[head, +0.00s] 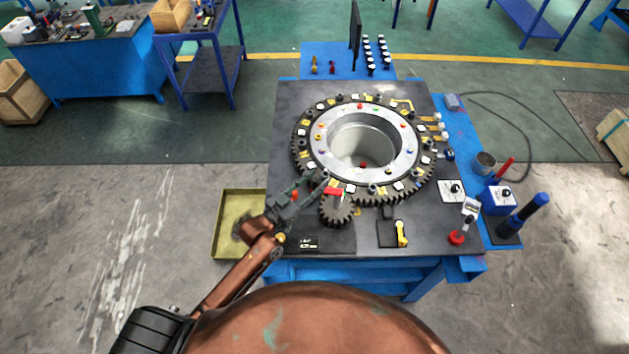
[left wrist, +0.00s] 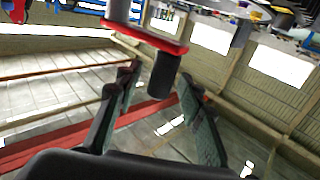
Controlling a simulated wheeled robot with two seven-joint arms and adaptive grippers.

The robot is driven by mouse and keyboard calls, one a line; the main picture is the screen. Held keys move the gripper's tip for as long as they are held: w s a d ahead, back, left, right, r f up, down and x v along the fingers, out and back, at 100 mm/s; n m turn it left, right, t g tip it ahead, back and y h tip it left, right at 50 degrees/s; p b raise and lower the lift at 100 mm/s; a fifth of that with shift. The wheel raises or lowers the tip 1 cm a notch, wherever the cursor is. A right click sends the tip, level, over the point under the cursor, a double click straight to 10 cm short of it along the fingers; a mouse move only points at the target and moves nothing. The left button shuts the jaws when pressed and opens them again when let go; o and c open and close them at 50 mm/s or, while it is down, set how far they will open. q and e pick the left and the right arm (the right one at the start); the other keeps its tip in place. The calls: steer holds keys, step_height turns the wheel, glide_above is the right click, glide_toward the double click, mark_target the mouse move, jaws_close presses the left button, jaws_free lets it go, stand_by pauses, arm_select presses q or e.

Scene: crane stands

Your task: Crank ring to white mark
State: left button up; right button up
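The toothed ring (head: 363,145) lies flat on the dark table top, with a pale metal inner rim and coloured dots and white tags around it. I cannot tell which tag is the white mark. A small pinion gear (head: 337,210) sits at the ring's front edge. A red crank arm (head: 333,191) is above it; the left wrist view shows the red crank arm (left wrist: 145,37) with its black handle (left wrist: 164,75). My left gripper (head: 318,182) is at the crank. Its fingers (left wrist: 158,88) are apart, on either side of the handle, with visible gaps. My right gripper is out of view.
An olive tray (head: 229,238) is left of the table, below my left arm. A yellow lever (head: 402,234), a red button (head: 457,238) and a blue cylinder (head: 527,213) stand at the right front. A dark upright panel (head: 355,35) stands behind the ring.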

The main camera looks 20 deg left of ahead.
arm_select(q)
steer(key=shift+c, duration=0.2)
jaws_close()
stand_by(0.4)
